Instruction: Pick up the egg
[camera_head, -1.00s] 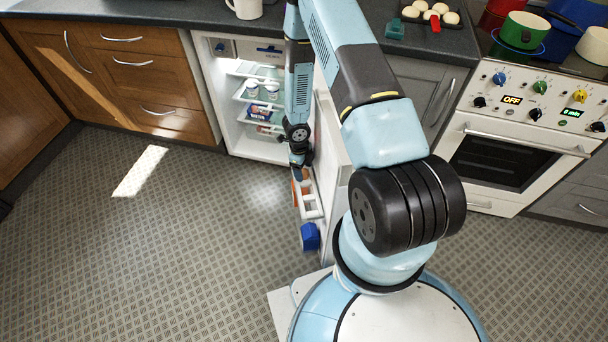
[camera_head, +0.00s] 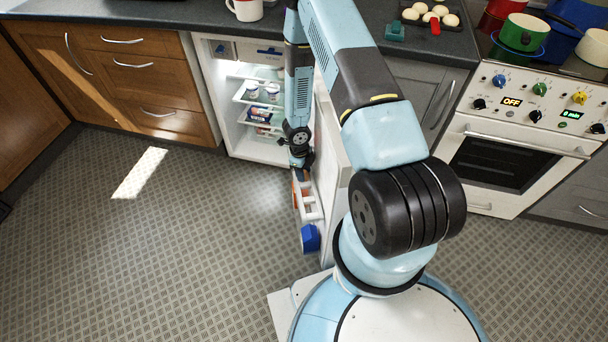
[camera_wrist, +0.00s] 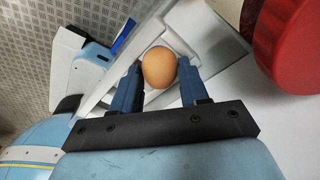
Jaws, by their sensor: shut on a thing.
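A brown egg (camera_wrist: 159,67) shows in the wrist view, between the two blue fingers of my gripper (camera_wrist: 157,80). The fingers are shut on it, one on each side. In the head view my gripper (camera_head: 300,160) is low at the fridge door, beside the door shelf (camera_head: 308,200). The egg cannot be made out in the head view. In the wrist view a pale door shelf edge (camera_wrist: 110,88) lies just behind the egg.
The fridge (camera_head: 228,122) stands open, with jars and packs on its shelves. A red round thing (camera_wrist: 290,45) is close on the right in the wrist view. A blue item (camera_head: 310,238) sits at the door's near end. The floor (camera_head: 150,260) to the left is clear.

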